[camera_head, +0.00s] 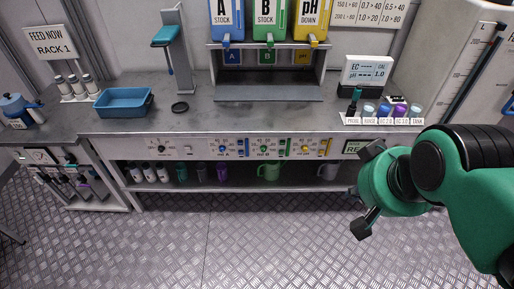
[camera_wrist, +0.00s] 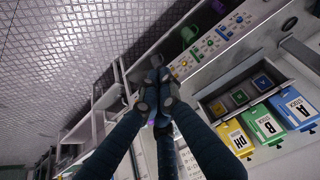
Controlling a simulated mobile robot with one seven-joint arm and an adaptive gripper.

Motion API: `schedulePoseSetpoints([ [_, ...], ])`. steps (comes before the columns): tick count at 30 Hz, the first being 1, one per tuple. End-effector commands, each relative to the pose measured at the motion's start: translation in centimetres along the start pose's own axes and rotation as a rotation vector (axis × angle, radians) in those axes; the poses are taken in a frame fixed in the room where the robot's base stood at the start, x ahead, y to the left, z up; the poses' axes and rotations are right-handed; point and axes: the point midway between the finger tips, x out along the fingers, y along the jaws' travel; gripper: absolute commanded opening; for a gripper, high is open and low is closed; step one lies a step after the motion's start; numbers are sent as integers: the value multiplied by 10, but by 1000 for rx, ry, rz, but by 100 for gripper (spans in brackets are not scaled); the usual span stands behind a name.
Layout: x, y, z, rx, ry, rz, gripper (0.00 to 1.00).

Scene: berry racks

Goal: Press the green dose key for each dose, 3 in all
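The bench's front panel (camera_head: 244,139) carries blue, green and yellow dosing controls. The green control (camera_head: 263,151) is in the middle group, below the green B stock container (camera_head: 268,18). In the wrist view the panel runs diagonally at the upper right, with small coloured keys on it. My gripper (camera_wrist: 155,90) shows its dark fingers drawn together at the tips, with nothing seen between them. In the head view my green wrist is at the right, in front of the bench and apart from the panel.
A blue A container (camera_head: 227,18) and a yellow pH container (camera_head: 312,18) flank the green one. A display (camera_head: 366,72) and small bottles stand at the right. A blue tray (camera_head: 124,102) is at left. Mugs and bottles fill the lower shelf (camera_head: 240,183). Floor in front is clear.

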Motion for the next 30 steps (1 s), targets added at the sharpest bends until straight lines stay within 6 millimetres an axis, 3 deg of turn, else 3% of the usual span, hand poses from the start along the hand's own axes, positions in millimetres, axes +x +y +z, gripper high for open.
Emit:
schedulePoseSetpoints([
  [8, 2, 1, -4, -11, 1, 2, 0],
  [14, 13, 4, -21, -64, 9, 13, 0],
  [20, 37, 9, -55, -174, 26, 34, 0],
  [30, 97, 17, -124, -426, 64, 75, 0],
])
